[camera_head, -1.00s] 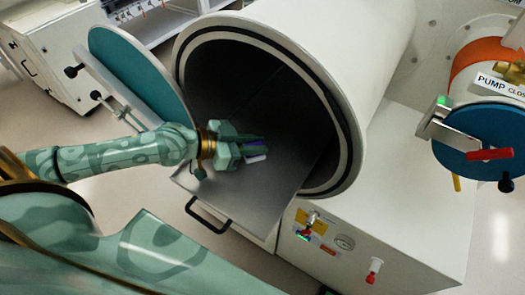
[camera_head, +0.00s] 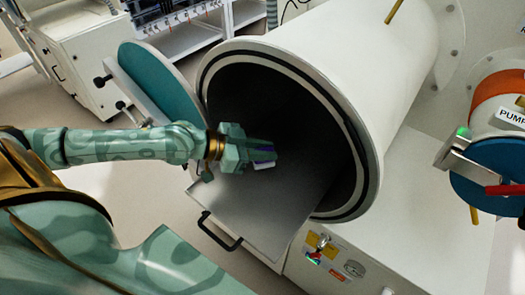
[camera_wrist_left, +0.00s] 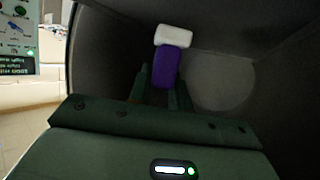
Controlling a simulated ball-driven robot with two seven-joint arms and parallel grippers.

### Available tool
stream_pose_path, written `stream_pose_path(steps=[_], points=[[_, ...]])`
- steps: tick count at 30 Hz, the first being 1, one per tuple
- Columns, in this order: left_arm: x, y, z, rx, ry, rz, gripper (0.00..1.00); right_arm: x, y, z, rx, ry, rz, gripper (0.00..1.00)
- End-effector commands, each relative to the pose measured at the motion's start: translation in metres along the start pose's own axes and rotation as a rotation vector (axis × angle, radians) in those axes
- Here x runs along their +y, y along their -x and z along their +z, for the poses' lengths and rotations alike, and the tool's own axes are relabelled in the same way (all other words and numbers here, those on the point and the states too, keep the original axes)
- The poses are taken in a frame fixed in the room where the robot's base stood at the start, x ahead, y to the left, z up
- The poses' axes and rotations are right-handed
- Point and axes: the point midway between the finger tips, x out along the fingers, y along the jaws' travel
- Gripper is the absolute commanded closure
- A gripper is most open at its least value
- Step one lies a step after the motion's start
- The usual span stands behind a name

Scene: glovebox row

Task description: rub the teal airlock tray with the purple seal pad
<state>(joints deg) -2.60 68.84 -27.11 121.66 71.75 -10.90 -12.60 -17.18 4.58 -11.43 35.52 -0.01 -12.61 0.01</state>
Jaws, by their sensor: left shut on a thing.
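The airlock tray (camera_head: 262,205) is a flat grey metal sheet, partly slid out of the round chamber with the teal door (camera_head: 165,85). My left gripper (camera_head: 263,153) is over the tray at the chamber mouth, shut on the purple seal pad (camera_head: 264,149). In the left wrist view the pad (camera_wrist_left: 166,68) is a purple block with a white end (camera_wrist_left: 174,35) pointing away from the fingers (camera_wrist_left: 158,92). I cannot tell whether the pad touches the tray. My right gripper is not in view.
The white chamber rim (camera_head: 376,165) surrounds the tray's inner part. A black handle (camera_head: 218,235) is on the tray's front edge. A blue door (camera_head: 492,172) with a red lever is at the right.

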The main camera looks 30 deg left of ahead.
Motion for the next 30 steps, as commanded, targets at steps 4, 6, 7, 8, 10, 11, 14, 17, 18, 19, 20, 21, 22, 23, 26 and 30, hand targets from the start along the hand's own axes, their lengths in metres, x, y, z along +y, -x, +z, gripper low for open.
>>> stream_pose_path(steps=[4,6,7,8,10,11,14,17,18,19,20,21,22,23,26,30], points=[[0.0,0.009,-0.021,0.001,-0.001,0.0,1.0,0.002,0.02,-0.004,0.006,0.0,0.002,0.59],[0.0,0.01,-0.024,0.001,-0.001,0.0,1.0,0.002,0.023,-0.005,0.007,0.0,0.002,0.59],[0.0,0.01,-0.025,0.001,0.0,0.0,1.0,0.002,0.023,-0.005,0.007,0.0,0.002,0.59],[0.0,0.01,-0.024,0.001,0.0,0.0,1.0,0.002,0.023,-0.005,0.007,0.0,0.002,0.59],[0.0,0.009,-0.023,0.0,0.001,0.0,1.0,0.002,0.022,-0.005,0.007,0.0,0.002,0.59],[0.0,0.009,-0.022,0.0,0.001,0.0,1.0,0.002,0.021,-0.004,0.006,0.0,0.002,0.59],[0.0,0.009,-0.022,0.0,0.001,0.0,1.0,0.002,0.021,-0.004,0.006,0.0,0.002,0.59],[0.0,0.01,-0.025,0.0,0.001,0.0,1.0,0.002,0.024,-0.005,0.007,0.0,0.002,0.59],[0.0,0.011,-0.028,0.001,0.0,0.0,1.0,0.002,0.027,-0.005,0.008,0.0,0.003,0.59],[0.0,0.013,-0.031,0.001,0.0,0.0,1.0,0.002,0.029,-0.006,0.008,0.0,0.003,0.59],[0.0,0.014,-0.034,0.001,0.0,0.0,1.0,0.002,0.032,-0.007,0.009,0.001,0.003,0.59],[0.0,0.016,-0.038,0.001,0.0,0.0,1.0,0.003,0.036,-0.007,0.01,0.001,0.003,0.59],[0.0,0.017,-0.041,0.001,0.0,0.0,1.0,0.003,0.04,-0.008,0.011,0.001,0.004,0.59],[0.0,0.018,-0.044,0.001,0.0,0.0,1.0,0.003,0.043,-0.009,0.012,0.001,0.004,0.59],[0.0,0.021,-0.052,0.001,0.0,0.0,1.0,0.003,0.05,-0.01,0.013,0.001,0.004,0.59],[0.0,0.021,-0.051,0.0,0.001,0.0,1.0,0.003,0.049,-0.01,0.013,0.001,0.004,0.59]])
